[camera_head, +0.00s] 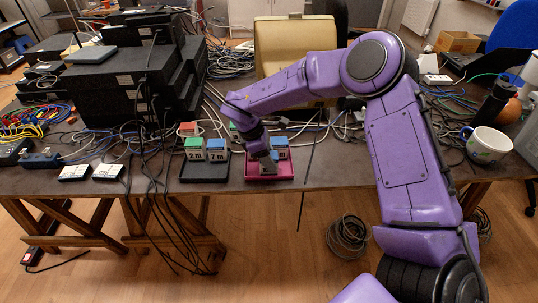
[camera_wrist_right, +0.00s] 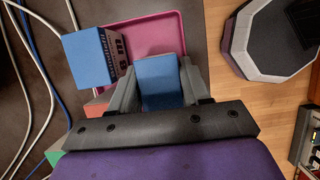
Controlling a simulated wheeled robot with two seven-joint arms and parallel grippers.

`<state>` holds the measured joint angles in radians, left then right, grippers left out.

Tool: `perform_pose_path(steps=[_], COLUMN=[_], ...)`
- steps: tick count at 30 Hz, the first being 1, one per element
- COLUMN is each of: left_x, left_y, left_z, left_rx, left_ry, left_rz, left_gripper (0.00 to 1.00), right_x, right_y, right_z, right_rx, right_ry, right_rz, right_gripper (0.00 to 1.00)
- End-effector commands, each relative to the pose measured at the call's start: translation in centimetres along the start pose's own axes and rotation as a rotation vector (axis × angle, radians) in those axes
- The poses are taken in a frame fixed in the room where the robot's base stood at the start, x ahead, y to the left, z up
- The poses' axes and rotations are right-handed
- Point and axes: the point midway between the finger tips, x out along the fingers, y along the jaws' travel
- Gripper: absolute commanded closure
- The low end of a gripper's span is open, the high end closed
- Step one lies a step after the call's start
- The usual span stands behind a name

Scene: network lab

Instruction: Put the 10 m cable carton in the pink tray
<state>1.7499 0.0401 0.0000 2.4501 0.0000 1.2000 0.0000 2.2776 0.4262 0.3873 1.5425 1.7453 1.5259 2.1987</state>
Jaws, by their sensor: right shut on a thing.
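My right gripper (camera_head: 266,160) is shut on a blue carton (camera_wrist_right: 158,82). In the wrist view the held carton sits between the fingers, over the pink tray (camera_wrist_right: 130,36); its label does not show, and I cannot tell whether it touches the tray floor. In the head view the pink tray (camera_head: 286,172) lies at the table's front edge, the fingers over it. A blue carton (camera_head: 279,145) with a white label shows just right of the fingers. In the wrist view another blue carton (camera_wrist_right: 88,58) stands at the tray's far side, its number unclear. My left gripper is not in view.
A black tray (camera_head: 205,180) left of the pink one holds a green "2 m" carton (camera_head: 194,149) and a blue "7 m" carton (camera_head: 217,150). A red carton (camera_head: 188,129) and a green one (camera_head: 233,130) stand behind. Cables, stacked black devices (camera_head: 130,85) and a mug (camera_head: 487,145) crowd the table.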

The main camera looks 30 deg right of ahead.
Motion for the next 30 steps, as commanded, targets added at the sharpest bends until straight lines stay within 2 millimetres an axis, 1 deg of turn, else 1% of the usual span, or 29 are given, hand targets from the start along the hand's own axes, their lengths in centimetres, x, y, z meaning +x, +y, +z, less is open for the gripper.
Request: perform_pose_path(steps=[4,8,9,10,18,21,22,26,30], left_x=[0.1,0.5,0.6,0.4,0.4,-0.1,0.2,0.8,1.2], left_y=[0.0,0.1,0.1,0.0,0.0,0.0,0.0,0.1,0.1], left_z=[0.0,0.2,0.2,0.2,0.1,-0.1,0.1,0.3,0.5], left_rx=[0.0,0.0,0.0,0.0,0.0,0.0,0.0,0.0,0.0], left_ry=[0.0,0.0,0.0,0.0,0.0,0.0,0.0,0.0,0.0], left_rz=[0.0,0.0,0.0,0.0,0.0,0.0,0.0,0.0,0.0], left_gripper=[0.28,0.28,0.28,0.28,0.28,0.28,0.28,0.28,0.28], right_x=[0.0,0.4,0.4,0.3,0.2,-0.5,-0.7,-3.7,-7.4], right_y=[0.0,0.0,0.0,0.0,0.0,0.0,0.0,0.1,0.0], right_z=[0.0,-0.2,-0.2,-0.1,-0.1,0.1,0.0,-0.1,-0.1], right_rx=[0.0,0.0,0.0,0.0,0.0,0.0,0.0,0.003,0.002], right_ry=[0.001,0.001,0.001,0.001,0.001,0.001,0.002,0.003,0.003], right_rz=[0.001,0.001,0.001,0.001,0.0,0.001,0.003,0.006,0.004], right_gripper=[0.88,0.88,0.5,0.43,0.43,0.43,0.43,0.43,0.43])
